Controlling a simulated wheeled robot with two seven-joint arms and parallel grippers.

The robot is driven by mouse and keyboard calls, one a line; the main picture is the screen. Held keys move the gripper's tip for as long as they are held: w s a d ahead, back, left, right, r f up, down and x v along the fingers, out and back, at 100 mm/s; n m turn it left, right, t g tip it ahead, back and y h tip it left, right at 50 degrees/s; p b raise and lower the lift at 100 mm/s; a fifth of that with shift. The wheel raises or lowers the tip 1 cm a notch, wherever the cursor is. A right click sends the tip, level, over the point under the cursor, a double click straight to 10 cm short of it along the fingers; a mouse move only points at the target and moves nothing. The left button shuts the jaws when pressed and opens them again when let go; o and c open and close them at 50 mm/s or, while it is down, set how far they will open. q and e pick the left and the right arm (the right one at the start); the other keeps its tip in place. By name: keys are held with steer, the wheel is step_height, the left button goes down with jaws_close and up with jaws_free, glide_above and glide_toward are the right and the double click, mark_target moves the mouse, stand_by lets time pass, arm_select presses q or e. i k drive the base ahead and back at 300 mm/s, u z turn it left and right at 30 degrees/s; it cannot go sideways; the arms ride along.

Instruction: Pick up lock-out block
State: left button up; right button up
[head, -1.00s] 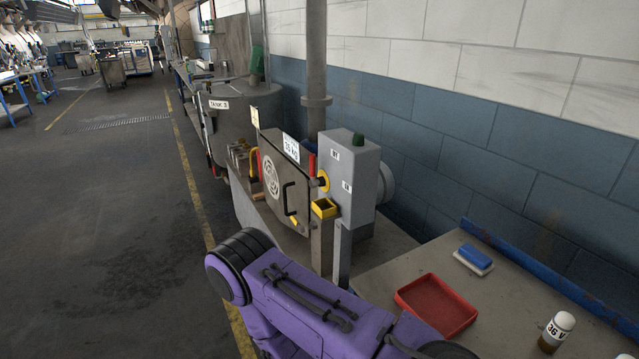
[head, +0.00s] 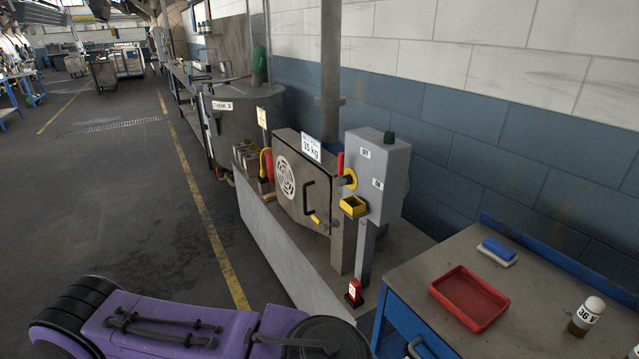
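A small red block with a white label (head: 354,292) stands on the front end of the grey plinth, by the foot of the control box's post; it looks like the lock-out block. A purple arm of mine crosses the bottom left of the head view. Neither of my grippers shows. Nothing is seen touching the red block.
A grey control box (head: 377,178) with a yellow holder (head: 353,206) stands behind the block, beside the machine door (head: 300,187). At right, a bench (head: 412,282) carries a red tray (head: 469,298), a blue-and-white brush (head: 498,251) and a bottle (head: 586,316). The floor at left is clear.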

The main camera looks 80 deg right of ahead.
mark_target(354, 290)
steer(key=i, duration=0.4)
steer(key=z, duration=2.1)
steer(key=i, duration=1.35)
steer(key=z, duration=2.65)
